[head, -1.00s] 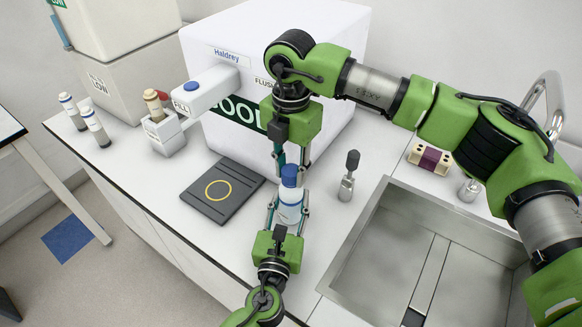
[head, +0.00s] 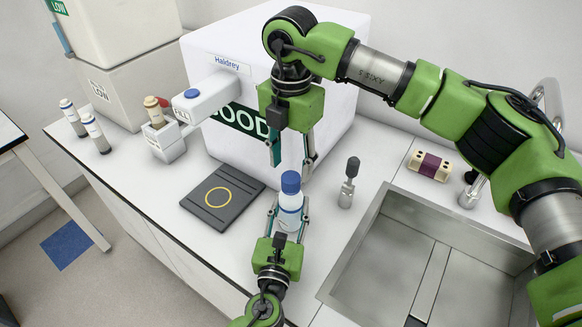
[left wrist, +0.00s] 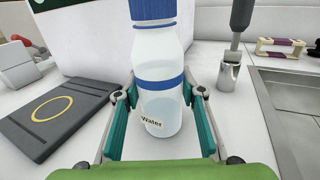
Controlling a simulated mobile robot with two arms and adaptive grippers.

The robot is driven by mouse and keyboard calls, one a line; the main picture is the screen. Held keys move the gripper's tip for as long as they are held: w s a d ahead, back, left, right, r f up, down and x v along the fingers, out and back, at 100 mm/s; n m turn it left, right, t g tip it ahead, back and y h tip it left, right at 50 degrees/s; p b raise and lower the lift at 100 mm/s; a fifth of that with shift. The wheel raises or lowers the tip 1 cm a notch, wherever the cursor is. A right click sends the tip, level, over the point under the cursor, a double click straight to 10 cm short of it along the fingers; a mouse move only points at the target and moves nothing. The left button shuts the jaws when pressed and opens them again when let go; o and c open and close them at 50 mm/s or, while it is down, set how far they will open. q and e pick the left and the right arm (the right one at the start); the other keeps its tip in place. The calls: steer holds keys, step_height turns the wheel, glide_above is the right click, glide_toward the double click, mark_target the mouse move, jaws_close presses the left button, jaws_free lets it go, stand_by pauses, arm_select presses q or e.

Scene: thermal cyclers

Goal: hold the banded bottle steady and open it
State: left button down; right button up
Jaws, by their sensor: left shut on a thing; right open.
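The banded bottle (head: 289,214) stands upright at the front of the bench, white with a blue cap (head: 291,183) on top. In the left wrist view the bottle (left wrist: 158,62) shows a blue band and a "Water" label. Its blue cap (left wrist: 153,9) is cut by the top edge. My left gripper (head: 289,211) is shut on the bottle's body from the front, one finger on each side. My right gripper (head: 291,168) points down just above the cap, fingers apart and empty.
A dark pad with a yellow ring (head: 222,194) lies left of the bottle. A metal holder with a dark-handled tool (head: 347,185) stands to the right, beside the sink (head: 400,255). The large white machine (head: 215,75) is behind. Capped tubes (head: 95,134) stand at far left.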

arm_select(q)
steer(key=c, duration=1.3)
jaws_free()
steer(key=shift+o, duration=0.2)
